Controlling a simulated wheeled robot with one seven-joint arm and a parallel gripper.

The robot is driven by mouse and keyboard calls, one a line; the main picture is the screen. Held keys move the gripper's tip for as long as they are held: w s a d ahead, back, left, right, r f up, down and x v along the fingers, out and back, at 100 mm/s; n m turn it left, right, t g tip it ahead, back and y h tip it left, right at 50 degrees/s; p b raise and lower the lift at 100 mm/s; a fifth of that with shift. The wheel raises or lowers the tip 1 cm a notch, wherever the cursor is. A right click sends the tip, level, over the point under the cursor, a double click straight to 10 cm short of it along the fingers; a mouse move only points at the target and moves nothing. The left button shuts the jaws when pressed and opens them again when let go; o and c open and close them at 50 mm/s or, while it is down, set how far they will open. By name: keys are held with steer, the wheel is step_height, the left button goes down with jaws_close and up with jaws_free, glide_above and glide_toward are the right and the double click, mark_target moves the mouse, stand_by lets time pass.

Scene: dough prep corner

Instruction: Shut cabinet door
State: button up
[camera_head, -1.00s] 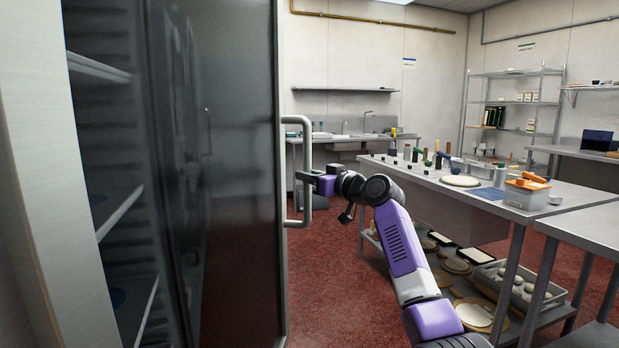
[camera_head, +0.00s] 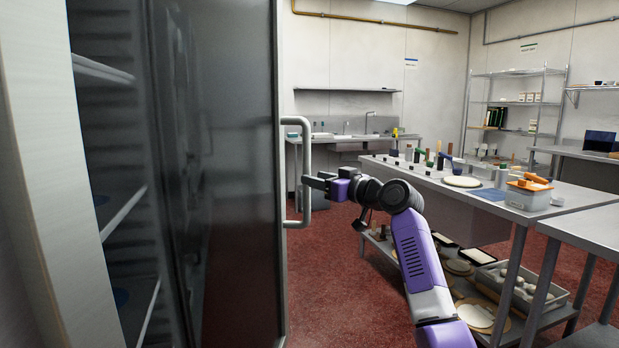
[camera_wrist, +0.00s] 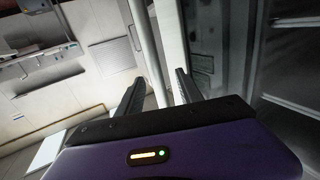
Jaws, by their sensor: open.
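The cabinet door (camera_head: 235,150) is dark and glossy with a pale metal edge, and it stands open on the left in the head view. Its handle (camera_head: 306,165) is a long upright metal bar on the door's right edge. My gripper (camera_head: 310,182) is open beside the handle's lower half, overlapping it in the head view. In the wrist view, the two dark fingers (camera_wrist: 158,88) are apart, with the pale handle bar (camera_wrist: 146,45) and the door's edge (camera_wrist: 172,40) running beyond and between them. I cannot tell whether the fingers touch the bar.
Inside the open cabinet are several shelves (camera_head: 125,212). A steel worktable (camera_head: 430,185) with tools and an orange-topped bin (camera_head: 528,192) stands to the right. A sink counter (camera_head: 345,138) is at the back. Red floor (camera_head: 340,270) is clear between the door and the worktable.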

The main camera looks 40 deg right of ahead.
steer(key=shift+s, duration=1.65)
